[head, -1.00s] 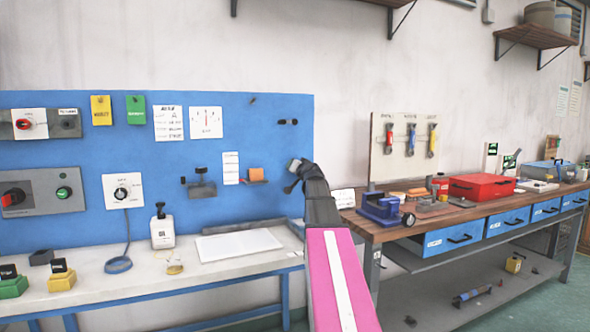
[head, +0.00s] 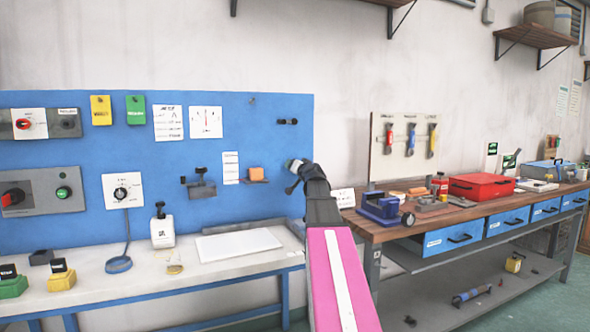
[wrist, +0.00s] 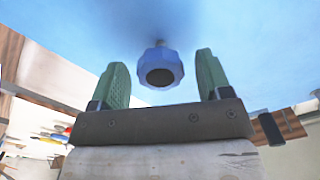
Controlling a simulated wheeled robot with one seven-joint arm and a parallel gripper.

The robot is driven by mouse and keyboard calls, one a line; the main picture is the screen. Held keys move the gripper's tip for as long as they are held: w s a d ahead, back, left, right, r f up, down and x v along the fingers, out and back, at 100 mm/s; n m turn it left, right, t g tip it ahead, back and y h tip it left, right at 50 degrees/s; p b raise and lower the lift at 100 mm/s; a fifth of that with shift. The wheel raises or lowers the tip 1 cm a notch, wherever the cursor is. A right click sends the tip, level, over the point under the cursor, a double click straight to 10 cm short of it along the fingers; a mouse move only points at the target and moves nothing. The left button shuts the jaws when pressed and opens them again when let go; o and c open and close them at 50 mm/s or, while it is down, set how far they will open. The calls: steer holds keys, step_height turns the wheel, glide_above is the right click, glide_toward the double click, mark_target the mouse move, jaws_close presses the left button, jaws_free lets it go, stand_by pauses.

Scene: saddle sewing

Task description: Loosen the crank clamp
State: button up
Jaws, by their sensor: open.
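In the wrist view a blue faceted knob (wrist: 160,67) with a dark round centre stands out from a blue surface. My gripper (wrist: 161,76) is open, with one green finger on each side of the knob and visible gaps on both sides. In the head view my gripper (head: 294,170) is at the right part of the blue panel (head: 250,135); my arm and gripper hide what is behind. A grey block with a black handle (head: 201,187) is mounted on the panel to the left. I cannot tell which fixture is the crank clamp.
On the right, a wooden workbench (head: 425,230) holds a blue vise (head: 378,206) and a red case (head: 482,187). A small orange block (head: 255,173) sits left of my gripper.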

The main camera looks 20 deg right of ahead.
steer(key=s, duration=0.9)
steer(key=shift+s+d, duration=0.15)
steer(key=shift+s, duration=0.2)
